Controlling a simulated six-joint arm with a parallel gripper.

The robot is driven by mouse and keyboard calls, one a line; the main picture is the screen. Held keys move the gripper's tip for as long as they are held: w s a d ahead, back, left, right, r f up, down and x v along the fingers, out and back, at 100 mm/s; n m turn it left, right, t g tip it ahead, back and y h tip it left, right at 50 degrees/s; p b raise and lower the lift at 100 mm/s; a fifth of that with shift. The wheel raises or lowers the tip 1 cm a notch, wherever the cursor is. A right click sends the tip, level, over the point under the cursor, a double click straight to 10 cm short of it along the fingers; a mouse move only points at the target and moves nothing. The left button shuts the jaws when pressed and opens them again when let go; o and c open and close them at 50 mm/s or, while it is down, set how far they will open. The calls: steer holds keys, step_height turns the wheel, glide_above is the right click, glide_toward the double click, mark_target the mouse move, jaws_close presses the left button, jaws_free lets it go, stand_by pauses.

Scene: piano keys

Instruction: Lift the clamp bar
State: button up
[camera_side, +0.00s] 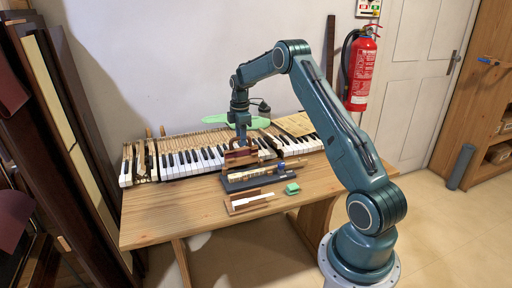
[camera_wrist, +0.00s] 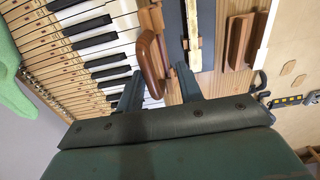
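What looks like the clamp bar is a reddish-brown wooden piece with a rounded handle (camera_wrist: 150,55), lying at the front edge of the piano keys. In the side view this brown piece (camera_side: 240,158) sits directly below my gripper (camera_side: 242,143). In the wrist view my gripper (camera_wrist: 160,82) has its two dark fingers spread, one on each side of the handle's near end. A gap shows between the handle and the right finger. Contact at the left finger cannot be told.
The keyboard (camera_side: 190,162) runs along the back of the wooden table (camera_side: 160,210). A dark blue tray (camera_side: 240,184) stands in front of the brown piece. A wooden holder with a white strip (camera_side: 252,200) and a green block (camera_side: 292,188) lie nearer. The table's front left is clear.

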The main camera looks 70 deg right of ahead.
steer(key=shift+r, duration=0.1)
stand_by(0.3)
steer(key=shift+r, duration=2.95)
steer(key=s+a+r+m+t, duration=0.1)
steer(key=s+a+r, duration=0.2)
steer(key=a+r, duration=0.3)
steer(key=s+a+r+m+t+h, duration=0.1)
steer(key=s+a+r+m, duration=0.15)
steer(key=a+r, duration=0.4)
steer(key=s+a+r+m+t, duration=0.1)
steer(key=s+a+r, duration=0.25)
steer(key=a, duration=0.55)
steer(key=s+a+f+m+t, duration=0.1)
steer(key=s+a+m, duration=0.1)
steer(key=s+a, duration=0.4)
steer(key=s+a+f+m+t+y, duration=0.1)
steer(key=s+a+m, duration=0.1)
steer(key=s+a, duration=0.5)
steer(key=s, duration=0.6)
steer(key=shift+s+a+f+m+t, duration=0.2)
steer(key=shift+s+m+t, duration=0.1)
steer(key=shift+s+m, duration=0.05)
